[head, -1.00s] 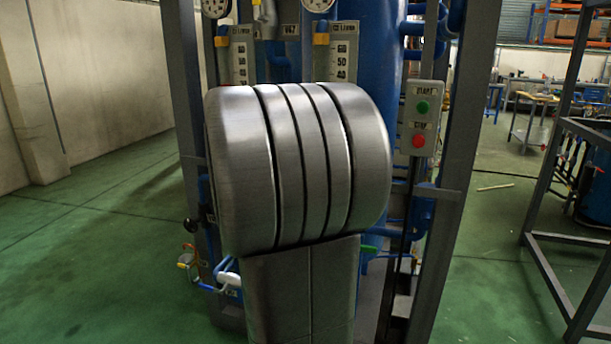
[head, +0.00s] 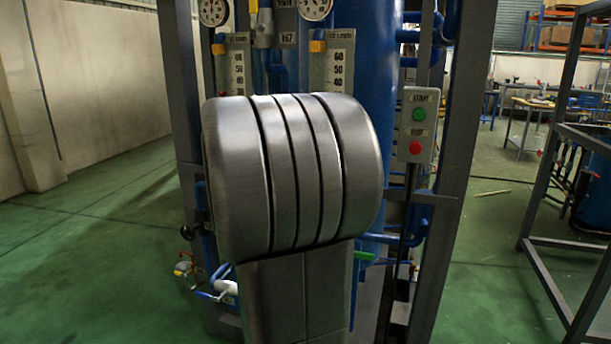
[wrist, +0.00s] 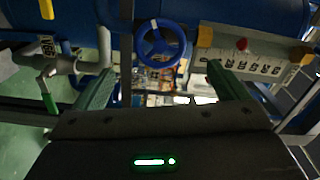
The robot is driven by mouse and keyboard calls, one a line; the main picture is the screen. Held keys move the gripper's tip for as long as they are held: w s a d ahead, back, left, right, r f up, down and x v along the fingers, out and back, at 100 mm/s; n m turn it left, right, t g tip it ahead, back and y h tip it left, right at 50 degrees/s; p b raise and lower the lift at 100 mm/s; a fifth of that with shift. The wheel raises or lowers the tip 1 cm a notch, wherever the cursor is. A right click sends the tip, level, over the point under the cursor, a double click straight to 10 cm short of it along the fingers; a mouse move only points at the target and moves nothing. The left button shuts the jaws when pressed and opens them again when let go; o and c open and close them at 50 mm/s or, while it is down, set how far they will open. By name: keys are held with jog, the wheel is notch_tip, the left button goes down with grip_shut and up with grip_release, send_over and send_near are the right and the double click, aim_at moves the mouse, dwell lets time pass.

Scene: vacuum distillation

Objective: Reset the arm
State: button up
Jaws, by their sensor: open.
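In the wrist view my gripper (wrist: 155,92) is open, its two green fingers wide apart with nothing between them. Beyond the fingertips is a blue handwheel (wrist: 160,43) on the rig, apart from the gripper. A white scale (wrist: 245,55) with numbers is to the right, and a pipe with a green-handled valve (wrist: 48,95) is to the left. In the head view my own grey arm link fills the middle and hides much of the rig; the gripper does not show there.
The rig's grey frame (head: 462,160) and blue column (head: 372,60) stand close in front. A control box with green and red buttons (head: 417,125) is on the right. Another dark frame (head: 545,255) stands further right. Green floor (head: 90,255) is open at left.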

jog(key=x, duration=1)
jog(key=shift+s, duration=0.15)
